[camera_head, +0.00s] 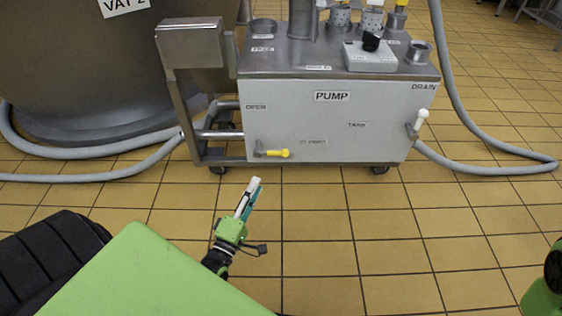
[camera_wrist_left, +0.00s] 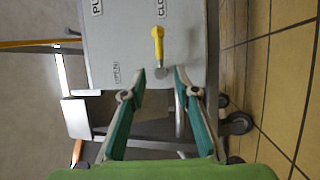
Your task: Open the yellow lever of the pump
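The pump (camera_head: 325,122) is a grey metal box on castors, labelled "PUMP". Its yellow lever (camera_head: 277,153) is low on the left of the front panel and lies horizontal, pointing right from its pivot toward a small label. The "OPEN" label (camera_head: 256,107) is above the pivot. My left gripper (camera_head: 254,184) is in front of and below the lever, apart from it. In the left wrist view the gripper (camera_wrist_left: 160,74) is open and empty, with the yellow lever (camera_wrist_left: 158,46) beyond the gap between its fingertips. My right gripper is out of view.
A white-handled lever (camera_head: 421,119) is at the pump's right side, by a grey hose (camera_head: 490,167) on the floor. More hose (camera_head: 90,152) runs at left beside the large vat (camera_head: 90,70). The tiled floor (camera_head: 390,230) before the pump is clear.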

